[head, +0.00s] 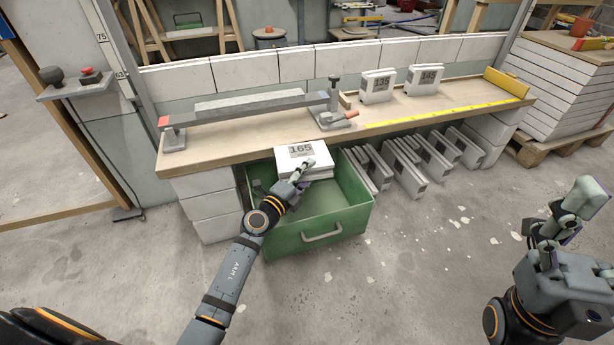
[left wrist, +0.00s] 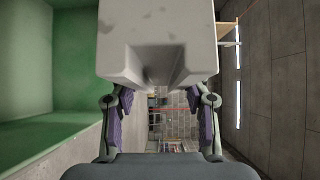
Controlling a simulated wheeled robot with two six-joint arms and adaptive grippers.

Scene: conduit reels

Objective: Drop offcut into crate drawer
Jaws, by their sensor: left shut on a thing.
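The offcut (head: 313,150) is a pale grey-white block marked 165. My left gripper (head: 303,172) is shut on it and holds it over the open green crate drawer (head: 345,222). In the left wrist view the offcut (left wrist: 155,35) fills the top middle between both fingers, and its grooved end faces the camera. The drawer's green wall (left wrist: 75,60) shows at the left of that view. The offcut and my arm hide part of the drawer's inside. My right gripper (head: 568,222) is at the right, its fingers apart, with nothing between them.
The drawer is pulled out below the workbench (head: 235,138). On the bench are a long grey bar tool (head: 250,106), blocks marked 135 (head: 378,88) and 145 (head: 424,80), and a yellow ruler strip (head: 440,114). Several pale blocks (head: 410,160) stand under the bench. The front floor is clear.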

